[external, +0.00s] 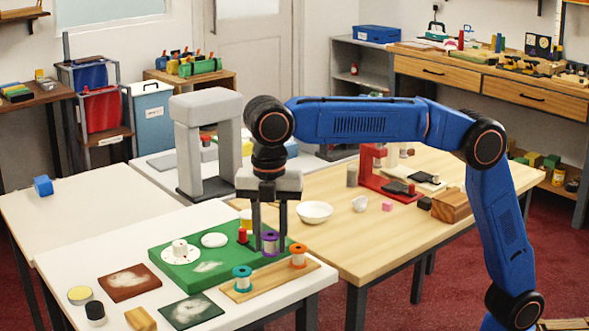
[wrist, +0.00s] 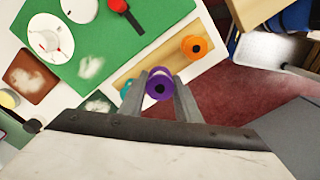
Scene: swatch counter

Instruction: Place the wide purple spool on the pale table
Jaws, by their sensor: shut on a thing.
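A purple spool (external: 270,244) is held between the fingers of my gripper (external: 270,230), which is shut on it. In the wrist view the purple spool (wrist: 159,84) shows end-on between both fingers (wrist: 160,92). It appears raised above a wooden board (external: 272,282) that carries a teal spool (external: 242,279) and an orange spool (external: 298,256). The board lies on the front white table (external: 75,252). Another white table (external: 95,194) stands behind it at left, and a light wooden table (external: 395,238) stands at right.
A green mat (external: 165,250) with white discs and a red-handled item lies behind the board. A grey frame (external: 212,110) stands behind it. A white bowl (external: 314,212) is on the wooden table. The back-left white table is mostly clear, with a blue object (external: 43,185).

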